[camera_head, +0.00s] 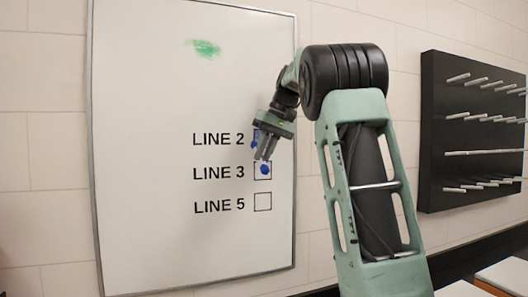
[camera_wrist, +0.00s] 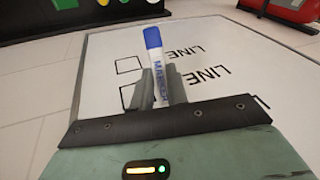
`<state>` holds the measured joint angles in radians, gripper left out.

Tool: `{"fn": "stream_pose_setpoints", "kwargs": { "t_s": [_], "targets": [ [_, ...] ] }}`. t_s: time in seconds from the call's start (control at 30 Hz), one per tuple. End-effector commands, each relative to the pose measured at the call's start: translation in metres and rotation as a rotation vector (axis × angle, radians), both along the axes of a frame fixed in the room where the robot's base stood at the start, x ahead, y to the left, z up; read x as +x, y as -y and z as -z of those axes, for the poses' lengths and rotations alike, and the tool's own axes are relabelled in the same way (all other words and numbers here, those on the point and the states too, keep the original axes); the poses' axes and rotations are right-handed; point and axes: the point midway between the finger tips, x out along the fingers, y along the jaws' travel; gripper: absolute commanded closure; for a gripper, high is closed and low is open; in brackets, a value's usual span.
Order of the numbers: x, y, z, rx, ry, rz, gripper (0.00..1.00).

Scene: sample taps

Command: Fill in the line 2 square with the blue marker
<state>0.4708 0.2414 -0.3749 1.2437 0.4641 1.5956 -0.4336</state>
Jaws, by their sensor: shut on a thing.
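My gripper (camera_head: 266,153) is shut on the blue marker, close in front of the whiteboard. In the wrist view the marker (camera_wrist: 156,75) has a white body with blue lettering and a blue end sticking out past the fingers. In the head view a blue spot (camera_head: 264,169), apparently this end, overlaps the LINE 3 square. The LINE 2 square (camera_head: 257,131) is largely hidden behind my gripper. Blue shows at its left; I cannot tell whether it is ink or part of the marker. Whether the marker touches the board is unclear.
The whiteboard (camera_head: 150,200) hangs on a tiled wall, with a green smudge (camera_head: 204,48) near its top. The LINE 5 square (camera_head: 263,202) is empty. A black panel with several metal pegs (camera_head: 480,130) is on the wall to the right.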

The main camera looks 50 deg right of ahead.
Motion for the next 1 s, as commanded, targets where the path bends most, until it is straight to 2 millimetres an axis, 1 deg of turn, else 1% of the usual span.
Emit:
{"fn": "stream_pose_setpoints", "kwargs": {
  "t_s": [0.4, 0.67, 1.0],
  "targets": [
    [-0.017, 0.026, -0.001, 0.001, -0.001, 0.002, 1.00],
    [-0.022, 0.033, -0.001, 0.001, -0.001, 0.002, 1.00],
    [-0.035, 0.056, -0.001, 0.002, -0.001, 0.001, 1.00]
  ]
}}
